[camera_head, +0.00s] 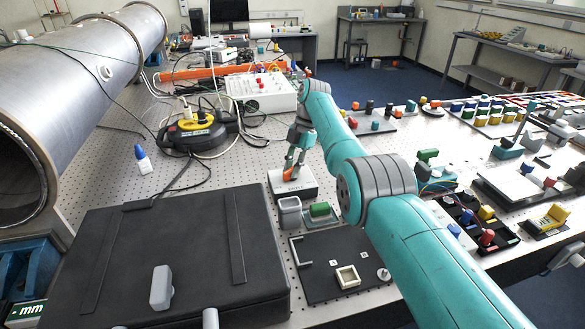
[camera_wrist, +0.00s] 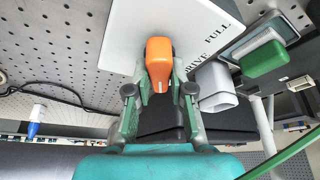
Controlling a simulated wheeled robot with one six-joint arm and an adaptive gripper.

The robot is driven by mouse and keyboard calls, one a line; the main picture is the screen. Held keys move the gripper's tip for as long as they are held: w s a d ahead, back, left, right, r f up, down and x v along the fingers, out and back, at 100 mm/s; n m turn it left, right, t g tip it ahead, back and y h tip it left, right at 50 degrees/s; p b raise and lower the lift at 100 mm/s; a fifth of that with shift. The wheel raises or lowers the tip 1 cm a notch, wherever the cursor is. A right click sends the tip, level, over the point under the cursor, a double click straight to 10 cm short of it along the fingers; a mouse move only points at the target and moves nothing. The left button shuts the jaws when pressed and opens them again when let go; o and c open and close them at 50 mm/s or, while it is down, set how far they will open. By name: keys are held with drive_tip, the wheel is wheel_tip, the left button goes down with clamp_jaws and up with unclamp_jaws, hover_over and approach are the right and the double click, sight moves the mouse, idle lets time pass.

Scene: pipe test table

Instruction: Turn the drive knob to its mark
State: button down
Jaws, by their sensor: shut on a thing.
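The drive knob (camera_wrist: 158,62) is an orange lever-like handle on a white box face in the wrist view. It also shows as a small orange piece (camera_head: 291,173) in the head view, on top of a low white box (camera_head: 305,190). The white face (camera_wrist: 120,30) carries the printed words DRIVE and FULL to the right of the knob. My gripper (camera_wrist: 159,82) has one green finger on each side of the knob and is shut on it. In the head view my gripper (camera_head: 293,165) points down at the box.
A grey open bin (camera_head: 290,214) and a green-topped block (camera_head: 319,210) stand just in front of the box. A black case (camera_head: 170,255) fills the near left. A blue-white bottle (camera_head: 142,158) and a yellow-black cable reel (camera_head: 198,132) stand left.

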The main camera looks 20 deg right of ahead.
drive_tip(key=c, duration=1)
unclamp_jaws()
wheel_tip(320, 180, up, 10)
